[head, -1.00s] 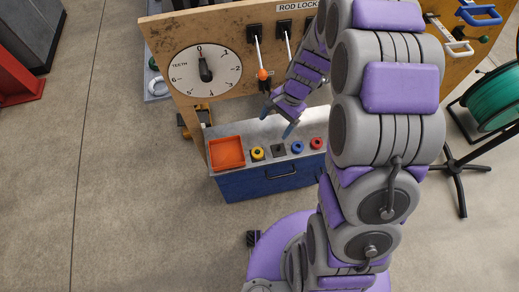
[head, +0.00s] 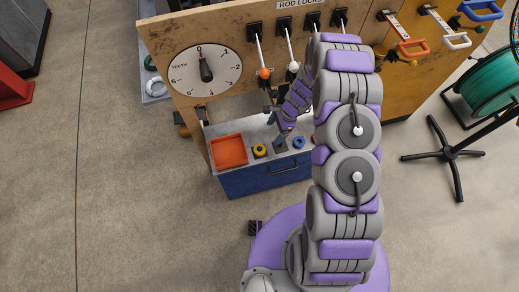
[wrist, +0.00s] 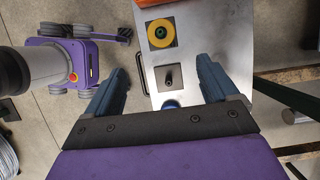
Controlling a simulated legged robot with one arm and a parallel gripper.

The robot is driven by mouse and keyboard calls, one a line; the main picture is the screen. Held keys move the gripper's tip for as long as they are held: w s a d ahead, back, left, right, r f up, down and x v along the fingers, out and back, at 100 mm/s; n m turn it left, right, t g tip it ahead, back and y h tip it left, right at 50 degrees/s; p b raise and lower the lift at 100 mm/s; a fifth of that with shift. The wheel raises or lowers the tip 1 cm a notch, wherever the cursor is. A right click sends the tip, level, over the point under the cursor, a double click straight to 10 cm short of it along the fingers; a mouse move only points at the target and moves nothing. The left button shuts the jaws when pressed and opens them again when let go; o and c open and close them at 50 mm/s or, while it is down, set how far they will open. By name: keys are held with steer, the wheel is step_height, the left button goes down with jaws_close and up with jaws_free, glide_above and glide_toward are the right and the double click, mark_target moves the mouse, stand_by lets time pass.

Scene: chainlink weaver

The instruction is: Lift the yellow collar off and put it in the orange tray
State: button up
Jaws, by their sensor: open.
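The yellow collar (head: 260,151) is a ring lying flat on a dark square base on the grey top of the blue cabinet. In the wrist view it (wrist: 161,33) shows whole, with a dark centre. The orange tray (head: 229,151) is left of it and looks empty; only its edge (wrist: 150,2) shows in the wrist view. My gripper (wrist: 160,76) is open and empty. Its blue fingers are spread on either side of a dark base with a bare post (wrist: 168,77), beside the yellow collar. In the head view my gripper (head: 275,130) is above the cabinet top.
A blue collar (head: 298,142) sits right of the bare post; the wrist view shows it partly hidden by my gripper. A board with a dial (head: 205,70) and several levers stands behind the cabinet. A green hose reel (head: 487,70) is at right.

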steer(key=b, duration=0.1)
glide_above(261, 148)
steer(key=d, duration=0.2)
steer(key=f, duration=0.8)
steer(key=shift+w+d+f, duration=0.15)
steer(key=shift+w+f, duration=0.15)
steer(key=shift+f, duration=0.1)
steer(key=shift+b+x, duration=0.8)
steer(key=shift+x, duration=2.15)
steer(key=shift+w+r, duration=0.1)
steer(key=shift+w, duration=0.1)
steer(key=c, duration=1.3)
